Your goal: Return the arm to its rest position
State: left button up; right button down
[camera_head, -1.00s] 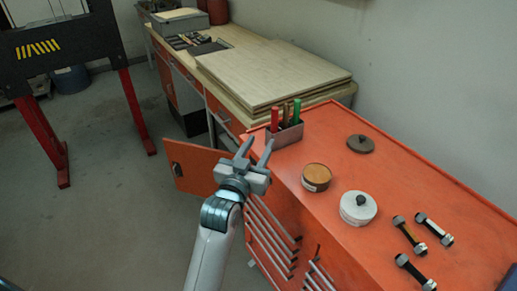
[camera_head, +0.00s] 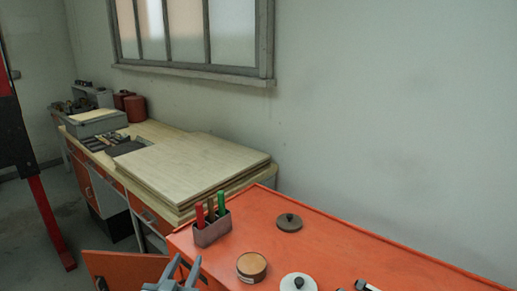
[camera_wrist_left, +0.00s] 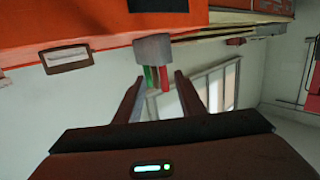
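My left gripper (camera_head: 182,272) shows at the bottom edge of the head view, with only its fingers and the front of its body in frame. It is in front of the orange cabinet's near left edge. In the left wrist view its two fingers (camera_wrist_left: 157,88) stand apart with nothing held between them. The rest of the left arm is out of the head view. My right gripper is in neither view.
The orange cabinet top (camera_head: 345,255) holds a grey tool cup (camera_head: 211,232), a brown round tin (camera_head: 251,265), a dark lid (camera_head: 289,222) and a white lid (camera_head: 298,282). An orange door (camera_head: 120,266) hangs open. A wooden bench (camera_head: 190,165) stands behind.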

pick_arm(q)
jog(key=s+f+g, duration=0.4)
jog(key=s+f, duration=0.5)
jog(key=f, duration=0.2)
jog(key=s+a+f+m+g, duration=0.1)
jog(key=s+f+g, duration=0.5)
jog(key=s, duration=0.8)
jog(key=s+a+f+m+g, duration=0.1)
jog(key=s+f+g, duration=0.2)
jog(key=s+f, duration=0.75)
jog(key=s+f+g+b, duration=0.1)
jog(key=s+f+b, duration=0.15)
jog(key=f, duration=2.25)
jog(key=s+a+f+g+b, duration=0.1)
jog(key=s+a+f, duration=0.1)
jog(key=s+f, duration=1.7)
jog(key=shift+s+a+f+g, duration=0.3)
jog(key=shift+s+f, duration=0.05)
jog(key=shift+f, duration=0.7)
